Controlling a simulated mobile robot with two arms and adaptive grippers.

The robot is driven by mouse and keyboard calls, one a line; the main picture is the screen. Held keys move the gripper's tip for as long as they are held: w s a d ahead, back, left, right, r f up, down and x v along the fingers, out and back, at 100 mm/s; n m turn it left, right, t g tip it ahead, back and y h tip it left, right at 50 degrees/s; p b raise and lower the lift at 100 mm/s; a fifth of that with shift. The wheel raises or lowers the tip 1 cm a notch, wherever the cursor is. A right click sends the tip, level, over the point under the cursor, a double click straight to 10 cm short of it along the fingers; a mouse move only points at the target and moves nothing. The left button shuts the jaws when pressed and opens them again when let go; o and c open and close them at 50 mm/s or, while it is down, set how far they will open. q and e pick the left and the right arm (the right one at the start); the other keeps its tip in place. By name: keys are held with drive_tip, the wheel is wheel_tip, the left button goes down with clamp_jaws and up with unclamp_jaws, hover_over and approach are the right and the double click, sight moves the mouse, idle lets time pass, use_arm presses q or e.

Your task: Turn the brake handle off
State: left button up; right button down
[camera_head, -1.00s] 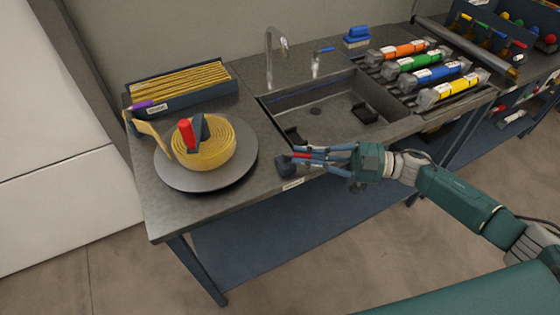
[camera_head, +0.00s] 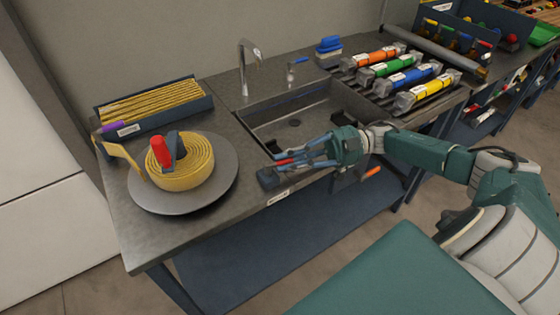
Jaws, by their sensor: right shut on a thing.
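A dark grey block with a red handle (camera_head: 285,162) sits on the counter's front edge, just in front of the sink; I take it for the brake handle. My right gripper (camera_head: 284,164) reaches in from the right, with its blue-grey fingers shut around the red handle. The fingers cover much of the handle, so its exact angle is hard to tell. My left gripper is out of view.
The sink (camera_head: 330,98) with its tap (camera_head: 245,65) lies behind my gripper. Several coloured cylinders (camera_head: 428,92) lie at the right. An orange-tipped thing (camera_head: 372,172) shows below the counter edge by my wrist.

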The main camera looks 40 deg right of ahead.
drive_tip(key=c, duration=2)
unclamp_jaws()
drive_tip(key=v, duration=1.2)
